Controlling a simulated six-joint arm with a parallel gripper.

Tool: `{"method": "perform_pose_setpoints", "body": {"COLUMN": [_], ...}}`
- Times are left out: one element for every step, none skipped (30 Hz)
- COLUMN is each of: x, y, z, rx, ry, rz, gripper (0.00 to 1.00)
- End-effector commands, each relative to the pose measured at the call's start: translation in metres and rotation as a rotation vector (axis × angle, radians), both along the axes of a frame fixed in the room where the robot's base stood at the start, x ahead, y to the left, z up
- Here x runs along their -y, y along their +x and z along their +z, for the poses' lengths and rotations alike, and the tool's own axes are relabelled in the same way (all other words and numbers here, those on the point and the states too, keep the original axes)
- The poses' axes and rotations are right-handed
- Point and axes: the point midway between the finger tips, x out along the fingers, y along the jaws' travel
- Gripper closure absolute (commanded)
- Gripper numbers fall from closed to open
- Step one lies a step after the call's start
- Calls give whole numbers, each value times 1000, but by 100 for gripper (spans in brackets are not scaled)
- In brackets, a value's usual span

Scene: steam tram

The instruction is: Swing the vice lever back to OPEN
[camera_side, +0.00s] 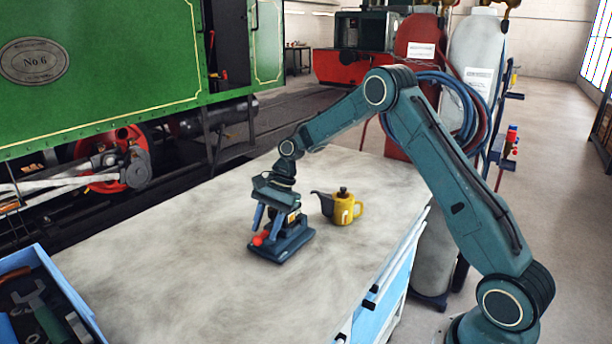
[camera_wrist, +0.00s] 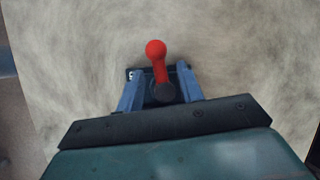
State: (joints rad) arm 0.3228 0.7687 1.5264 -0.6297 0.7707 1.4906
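The vice (camera_side: 290,246) is a dark blue block on the pale bench top, with a small orange label on its upright part. Its lever has a red ball knob (camera_side: 257,241) that points towards the lower left in the side view. In the wrist view the red lever (camera_wrist: 159,68) runs up from a dark round pivot (camera_wrist: 164,93) to the knob. My gripper (camera_side: 265,218) is low over the vice, pointing down. In the wrist view my gripper (camera_wrist: 158,76) has its blue fingers apart, one on each side of the lever, with gaps showing. The vice's lettering is too small to read.
A yellow oil can (camera_side: 344,210) with a dark spout stands just right of the vice. A blue tool tray (camera_side: 62,287) is at the lower left. The bench (camera_side: 180,262) is clear between them. Gas cylinders (camera_side: 418,45) stand beyond the bench.

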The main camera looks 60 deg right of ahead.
Motion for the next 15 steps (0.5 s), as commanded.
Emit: {"method": "perform_pose_setpoints", "body": {"x": [2, 2, 4, 5, 6, 8, 10, 12, 14, 16, 18, 21, 23, 25, 28], "y": [0, 0, 0, 0, -1, -1, -2, -2, -3, -3, -4, -4, -5, -6, -6], "z": [3, 5, 8, 10, 13, 17, 21, 24, 29, 34, 38, 44, 49, 54, 60], "rx": [2, 2, 3, 3, 2, 3, 4, 4, 3, 4, 4, 3, 4, 5, 4], "ry": [0, 0, 0, -1, -1, -1, -1, -2, -2, -1, -1, -2, -2, -2, -1], "rz": [-1, -1, -1, -2, -1, -2, -2, -2, -3, -2, -2, -2, -2, -1, -3], "gripper": [63, 63, 63, 63, 63, 63, 63, 63, 63, 63, 63, 63, 63, 63, 63]}}
